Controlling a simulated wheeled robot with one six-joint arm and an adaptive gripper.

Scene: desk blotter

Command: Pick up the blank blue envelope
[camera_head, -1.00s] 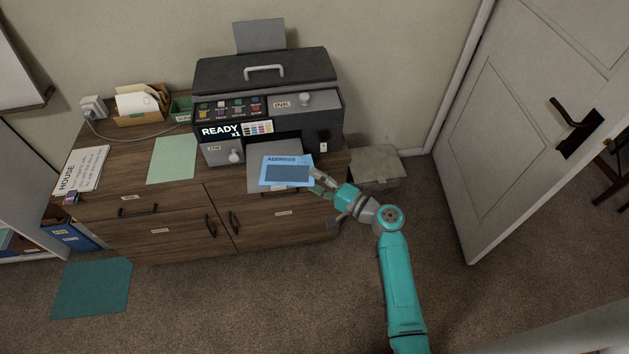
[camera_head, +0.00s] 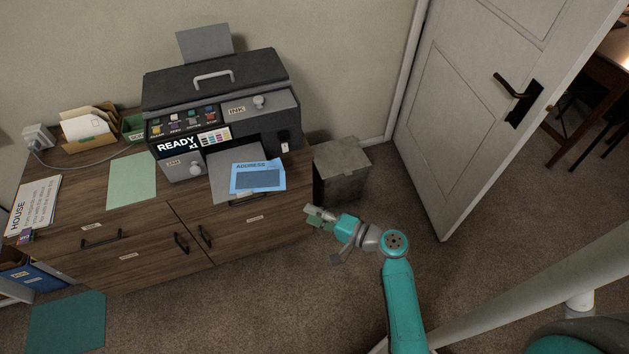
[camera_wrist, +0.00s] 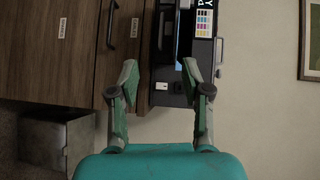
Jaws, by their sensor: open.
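The blue envelope (camera_head: 257,166) lies on the grey front tray (camera_head: 224,186) of the printer. It bears the word ADDRESS above a darker blue rectangle. My gripper (camera_head: 319,217) is off to the right of the envelope and nearer me, past the cabinet's right front corner. It is apart from the envelope. In the wrist view the two fingers (camera_wrist: 162,85) stand apart with nothing between them. I cannot clearly make out the envelope in that view.
The black printer (camera_head: 222,90) stands on the wooden cabinet (camera_head: 85,215), its display reading READY x1. A grey bin (camera_head: 342,172) is right of the cabinet. A pale green sheet (camera_head: 132,180) lies left of the printer. The door (camera_head: 470,110) stands at right.

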